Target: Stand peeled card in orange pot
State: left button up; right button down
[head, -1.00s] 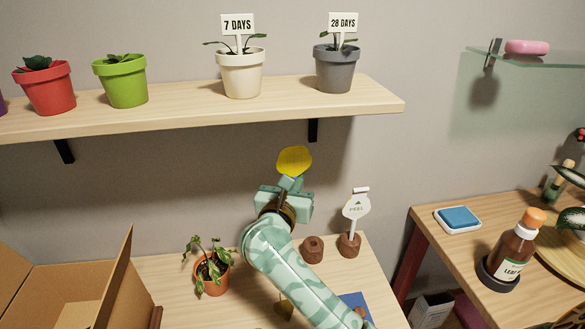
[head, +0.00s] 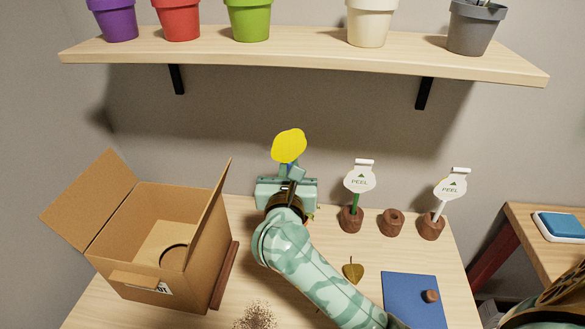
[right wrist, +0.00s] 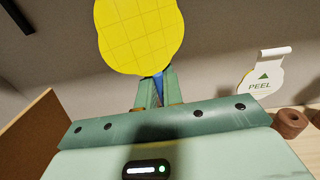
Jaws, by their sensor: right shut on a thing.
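My right gripper (head: 292,172) is shut on the stem of a yellow card (head: 289,145) and holds it upright above the table, in front of the wall. The right wrist view shows the card's yellow face (right wrist: 140,35) with a grid of lines and a bit of blue stem between the fingers. The orange pot with the drooping plant, seen earlier on the table, is now hidden behind my right gripper and arm, apart from perhaps a sliver of leaf. My left gripper is out of view.
Two white PEEL cards (head: 359,179) (head: 450,186) stand in brown holders, with an empty brown holder (head: 391,222) between them. An open cardboard box (head: 150,270) stands left. A blue mat (head: 413,300), a leaf (head: 353,270) and spilled grains (head: 256,316) lie in front. A shelf (head: 300,60) with pots hangs above.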

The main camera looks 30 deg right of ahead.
pick_arm(q)
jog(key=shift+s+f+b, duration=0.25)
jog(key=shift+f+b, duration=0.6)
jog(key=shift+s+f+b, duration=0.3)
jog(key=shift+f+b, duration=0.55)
jog(key=shift+b, duration=0.05)
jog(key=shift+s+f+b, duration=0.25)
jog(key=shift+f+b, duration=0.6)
pick_arm(e)
jog(key=shift+d+f, duration=0.1)
jog(key=shift+f, duration=3.25)
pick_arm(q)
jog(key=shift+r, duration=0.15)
pick_arm(e)
jog(key=shift+r, duration=0.1)
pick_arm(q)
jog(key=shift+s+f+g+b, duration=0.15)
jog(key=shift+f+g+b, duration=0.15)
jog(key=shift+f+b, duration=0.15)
pick_arm(e)
jog(key=shift+f, duration=0.85)
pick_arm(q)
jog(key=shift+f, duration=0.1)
